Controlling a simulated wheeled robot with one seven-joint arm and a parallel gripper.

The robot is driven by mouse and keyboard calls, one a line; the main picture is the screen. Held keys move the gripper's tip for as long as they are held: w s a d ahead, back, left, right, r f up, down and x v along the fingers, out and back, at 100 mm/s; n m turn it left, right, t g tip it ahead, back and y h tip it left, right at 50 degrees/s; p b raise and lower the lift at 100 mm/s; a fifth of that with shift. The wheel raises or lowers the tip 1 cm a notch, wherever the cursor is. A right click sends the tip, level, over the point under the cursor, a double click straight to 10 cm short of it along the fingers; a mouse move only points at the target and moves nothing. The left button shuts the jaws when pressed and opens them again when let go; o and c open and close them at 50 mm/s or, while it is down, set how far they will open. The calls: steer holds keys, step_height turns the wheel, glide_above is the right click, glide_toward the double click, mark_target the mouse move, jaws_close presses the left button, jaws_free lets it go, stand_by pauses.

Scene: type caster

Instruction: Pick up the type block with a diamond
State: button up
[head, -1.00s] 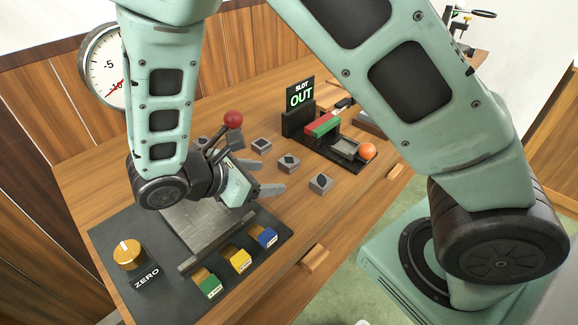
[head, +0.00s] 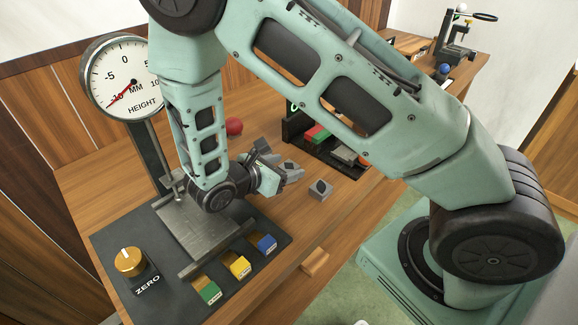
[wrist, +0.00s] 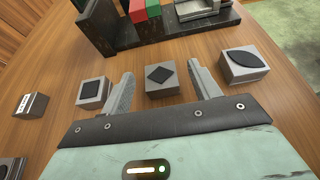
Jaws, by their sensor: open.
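The type block with a diamond (wrist: 161,80) is a small grey block with a dark diamond on top. It stands on the wooden table, centred between and just beyond the two fingers of my gripper (wrist: 161,71) in the wrist view. My gripper is open and empty, its fingers pointing toward the block's two sides; I cannot tell that either touches it. In the head view my gripper (head: 289,170) is low over the table, and the diamond block is partly hidden by it.
A square-marked block (wrist: 93,92) stands left of the diamond block, and a lens-marked block (wrist: 243,66) stands right. Another block (wrist: 30,105) is farther left. A black slot stand (wrist: 172,35) with red and green pieces lies beyond. The dial gauge (head: 125,75) stands at the left.

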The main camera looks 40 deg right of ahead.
steer(key=shift+x, duration=1.4)
steer(key=shift+a, duration=0.1)
steer(key=c, duration=1.2)
steer(key=shift+r, duration=0.1)
